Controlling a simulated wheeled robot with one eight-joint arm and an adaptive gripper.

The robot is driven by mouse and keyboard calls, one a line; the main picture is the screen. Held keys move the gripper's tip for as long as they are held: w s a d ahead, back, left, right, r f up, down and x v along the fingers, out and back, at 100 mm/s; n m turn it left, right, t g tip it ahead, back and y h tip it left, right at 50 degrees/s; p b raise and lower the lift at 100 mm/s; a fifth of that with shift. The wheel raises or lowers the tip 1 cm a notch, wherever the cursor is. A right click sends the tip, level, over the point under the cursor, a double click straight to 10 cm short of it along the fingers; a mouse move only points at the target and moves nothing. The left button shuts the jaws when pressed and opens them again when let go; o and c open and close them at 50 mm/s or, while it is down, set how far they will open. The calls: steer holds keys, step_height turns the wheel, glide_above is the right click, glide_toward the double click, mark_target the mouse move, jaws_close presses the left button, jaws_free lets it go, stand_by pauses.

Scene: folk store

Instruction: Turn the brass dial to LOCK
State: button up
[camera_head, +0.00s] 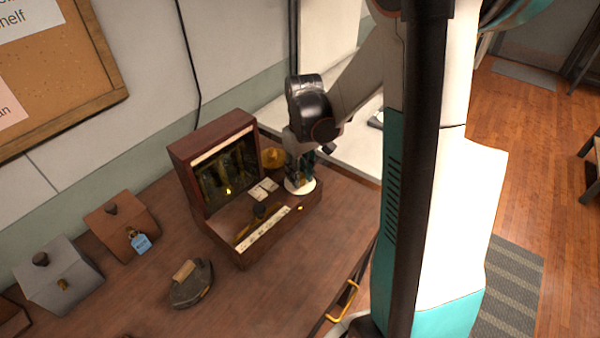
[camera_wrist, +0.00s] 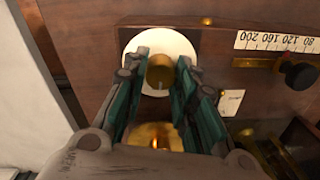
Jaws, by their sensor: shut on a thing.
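The brass dial (camera_wrist: 160,72) is a round knob on a white disc (camera_wrist: 185,46) at one end of a wooden cabinet's base. A short pale mark shows on the knob's edge. My gripper (camera_wrist: 163,74) is shut on the knob, one teal-padded finger on each side. In the head view my gripper (camera_head: 300,180) reaches down onto the white disc (camera_head: 298,188) and hides the knob. I cannot read any LOCK lettering in either view.
The wooden cabinet (camera_head: 180,158) has a glass front, a numbered scale strip (camera_head: 266,230) and a black slider (camera_head: 259,211). A brass pan (camera_head: 273,158) stands close to my gripper. A flat iron (camera_head: 191,285) and boxes (camera_head: 122,224) sit left. The counter's front is mostly clear.

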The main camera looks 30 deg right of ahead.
stand_by(0.4)
steer(key=o, duration=1.1)
steer(key=r, duration=1.2)
steer(key=shift+d, duration=0.25)
